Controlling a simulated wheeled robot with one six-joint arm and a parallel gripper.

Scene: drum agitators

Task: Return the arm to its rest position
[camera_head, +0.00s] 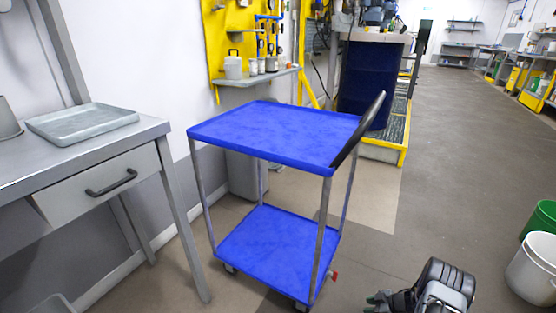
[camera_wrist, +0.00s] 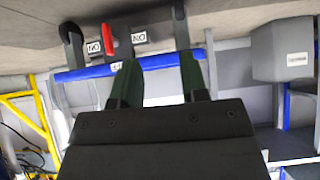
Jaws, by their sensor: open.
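My gripper (camera_head: 374,302) is low at the bottom right of the head view, right of the blue cart, with my dark arm joint behind it. Its green fingers point left and the gap between them holds nothing. In the wrist view the two green fingers (camera_wrist: 157,62) stand apart, with only background between them. A blue shelf edge (camera_wrist: 75,75) of the cart shows beyond the fingertips, with casters and a red lever (camera_wrist: 109,36) above it in the picture. I cannot tell the exact distance from the fingertips to the cart.
The blue cart (camera_head: 270,133) has a bare top and an empty lower shelf (camera_head: 275,250). A grey workbench (camera_head: 150,130) with a tray (camera_head: 85,122) stands left. White (camera_head: 532,270) and green (camera_head: 543,217) buckets stand right. A blue drum (camera_head: 368,85) stands behind. The aisle floor (camera_head: 455,150) is clear.

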